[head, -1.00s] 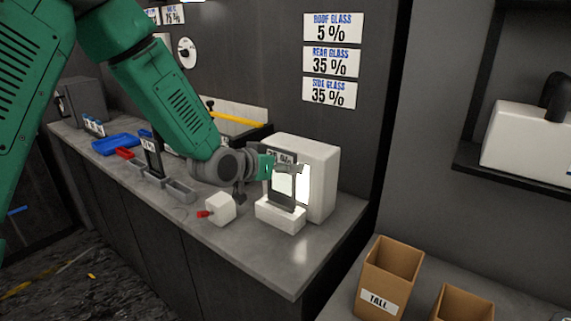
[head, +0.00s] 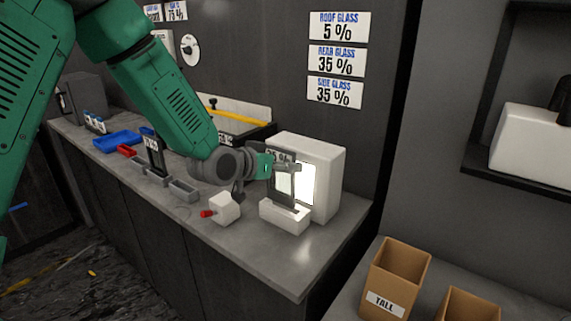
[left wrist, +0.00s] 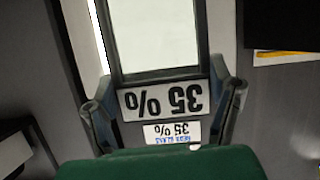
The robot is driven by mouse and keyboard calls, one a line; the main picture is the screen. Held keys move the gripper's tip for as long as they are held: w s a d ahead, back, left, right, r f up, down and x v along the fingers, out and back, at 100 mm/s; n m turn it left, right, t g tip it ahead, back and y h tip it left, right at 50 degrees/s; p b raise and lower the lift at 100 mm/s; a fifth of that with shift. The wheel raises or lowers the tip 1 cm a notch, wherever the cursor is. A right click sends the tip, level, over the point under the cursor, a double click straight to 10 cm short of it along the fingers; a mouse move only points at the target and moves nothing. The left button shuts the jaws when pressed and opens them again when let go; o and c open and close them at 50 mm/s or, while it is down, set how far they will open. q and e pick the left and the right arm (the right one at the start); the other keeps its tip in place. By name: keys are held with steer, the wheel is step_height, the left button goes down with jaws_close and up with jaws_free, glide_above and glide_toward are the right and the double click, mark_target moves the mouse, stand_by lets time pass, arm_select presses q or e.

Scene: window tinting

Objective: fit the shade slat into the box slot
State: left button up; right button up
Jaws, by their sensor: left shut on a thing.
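My left gripper (head: 284,160) is shut on the top of a shade slat (head: 271,188), a dark frame with a clear window. In the left wrist view, the gripper's fingers (left wrist: 165,100) flank the slat's "35 %" label (left wrist: 140,102), which reads upside down. The slat hangs roughly upright over a low white block (head: 284,219) in front of the white box (head: 325,151) with a lit panel. Its lower edge is at the block's top; I cannot tell whether it is inside the slot. My right gripper is not in view.
A white cube with a red knob (head: 224,208) stands left of the block. Further left are a small grey tray (head: 184,191), another dark slat standing upright (head: 156,158) and a blue tray (head: 118,142). The counter's right front (head: 300,267) is clear. Brown boxes (head: 397,278) stand at lower right.

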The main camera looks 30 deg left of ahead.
mark_target(282, 175)
arm_select(q)
steer(key=shift+d+f+b, duration=0.2)
steer(key=shift+f+b, duration=0.25)
steer(key=shift+f, duration=0.2)
steer(key=shift+d+f+b, duration=0.2)
steer(key=shift+f+b, duration=0.2)
steer(key=shift+f, duration=0.25)
steer(key=shift+d+f, duration=0.1)
steer(key=shift+f, duration=0.05)
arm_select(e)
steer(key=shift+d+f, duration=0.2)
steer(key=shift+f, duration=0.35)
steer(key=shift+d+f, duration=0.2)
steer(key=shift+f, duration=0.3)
